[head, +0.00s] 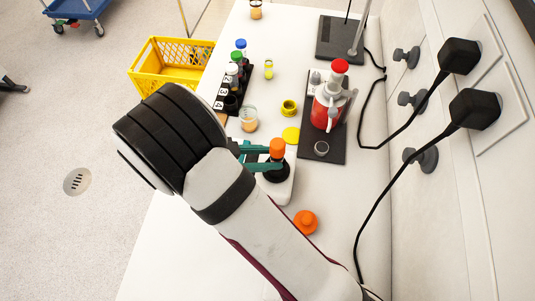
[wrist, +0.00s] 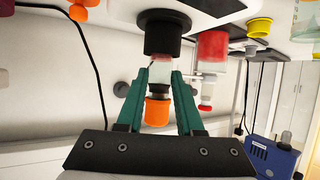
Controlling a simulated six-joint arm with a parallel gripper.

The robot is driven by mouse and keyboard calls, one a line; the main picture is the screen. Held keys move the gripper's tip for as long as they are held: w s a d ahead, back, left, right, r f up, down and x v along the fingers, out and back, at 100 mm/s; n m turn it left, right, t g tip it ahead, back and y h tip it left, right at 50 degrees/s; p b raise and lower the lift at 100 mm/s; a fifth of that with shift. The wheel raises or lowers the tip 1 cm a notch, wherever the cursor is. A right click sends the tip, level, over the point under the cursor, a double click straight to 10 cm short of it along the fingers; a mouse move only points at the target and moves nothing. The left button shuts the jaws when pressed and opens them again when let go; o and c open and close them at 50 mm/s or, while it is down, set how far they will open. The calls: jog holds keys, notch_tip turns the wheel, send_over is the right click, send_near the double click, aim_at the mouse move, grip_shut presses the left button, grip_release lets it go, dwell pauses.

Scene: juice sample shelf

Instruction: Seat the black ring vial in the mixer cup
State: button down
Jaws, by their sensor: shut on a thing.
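The black ring vial (wrist: 159,75) is clear with an orange cap and a dark ring below the cap; its orange cap also shows in the head view (head: 277,147). My gripper (head: 268,156) has green fingers shut on the vial, one on each side, also in the wrist view (wrist: 160,80). The vial stands upright, cap up; the wrist picture is upside down. The black mixer cup (wrist: 163,38) is directly below the vial, on the white mixer (head: 281,190). The vial's lower end meets the cup's opening in the wrist view; how deep it sits is hidden.
A black rack (head: 228,102) with several capped vials stands beyond my arm, by a beaker (head: 249,123). A red-topped device (head: 328,105) stands on a dark board to the right. An orange object (head: 305,222) lies near the mixer. A yellow crate (head: 160,65) is at left.

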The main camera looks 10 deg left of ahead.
jog(key=shift+f, duration=0.65)
jog(key=shift+c, duration=2.3)
grip_release()
jog(key=shift+a, duration=0.1)
